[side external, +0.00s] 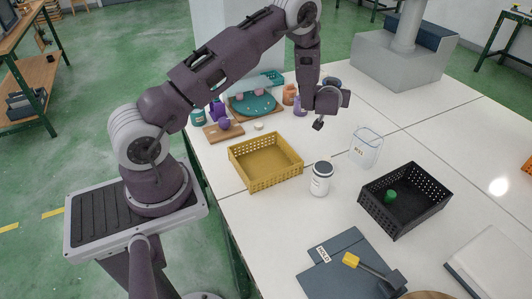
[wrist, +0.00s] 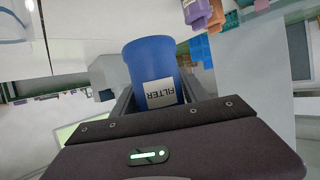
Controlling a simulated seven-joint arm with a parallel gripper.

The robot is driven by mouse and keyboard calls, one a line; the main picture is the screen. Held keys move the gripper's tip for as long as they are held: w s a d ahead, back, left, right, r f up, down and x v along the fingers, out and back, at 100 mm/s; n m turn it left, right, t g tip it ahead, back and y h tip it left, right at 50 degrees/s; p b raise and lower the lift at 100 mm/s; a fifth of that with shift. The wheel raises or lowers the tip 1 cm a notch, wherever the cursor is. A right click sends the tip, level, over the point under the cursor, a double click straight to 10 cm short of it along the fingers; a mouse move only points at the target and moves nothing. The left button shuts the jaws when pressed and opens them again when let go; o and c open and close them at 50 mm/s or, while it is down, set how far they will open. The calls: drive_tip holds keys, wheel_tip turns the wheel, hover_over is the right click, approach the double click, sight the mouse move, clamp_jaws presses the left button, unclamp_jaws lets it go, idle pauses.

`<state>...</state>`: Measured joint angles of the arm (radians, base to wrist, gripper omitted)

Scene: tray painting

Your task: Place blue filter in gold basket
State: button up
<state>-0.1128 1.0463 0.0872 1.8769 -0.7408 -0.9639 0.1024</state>
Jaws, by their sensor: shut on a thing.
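The blue filter (wrist: 154,72) is a blue cylinder with a white label reading FILTER, upside down in the wrist view. My gripper (wrist: 159,98) is shut on it, with a dark finger on each side. In the side external view my gripper (side external: 319,122) is in the air above the table, beyond and to the right of the gold basket. I cannot clearly make out the filter in that view. The gold basket (side external: 277,179) is an open yellow-gold box with perforated walls. It stands on the white table, and its inside looks empty.
A white labelled jar (side external: 320,178) stands right of the gold basket, near a clear bag (side external: 366,147). A black basket (side external: 408,215) holds a green item. A wooden board (side external: 224,131) with a purple item and a teal plate (side external: 252,104) are behind the gold basket.

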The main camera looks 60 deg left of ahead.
drive_tip(key=s+n+g+y, duration=0.3)
drive_tip(key=s+n+g, duration=0.35)
drive_tip(key=s, duration=0.65)
drive_tip(key=n+g, duration=0.4)
drive_tip(key=g, duration=0.1)
hover_over(265, 161)
drive_tip(key=s, duration=0.2)
drive_tip(key=f, duration=0.8)
drive_tip(key=a+f, duration=0.1)
drive_tip(key=f, duration=0.4)
drive_tip(key=shift+w, duration=0.15)
drive_tip(key=shift+f, duration=0.2)
drive_tip(key=o, duration=1.5)
drive_tip(key=shift+f, duration=0.1)
drive_tip(key=shift+c, duration=0.2)
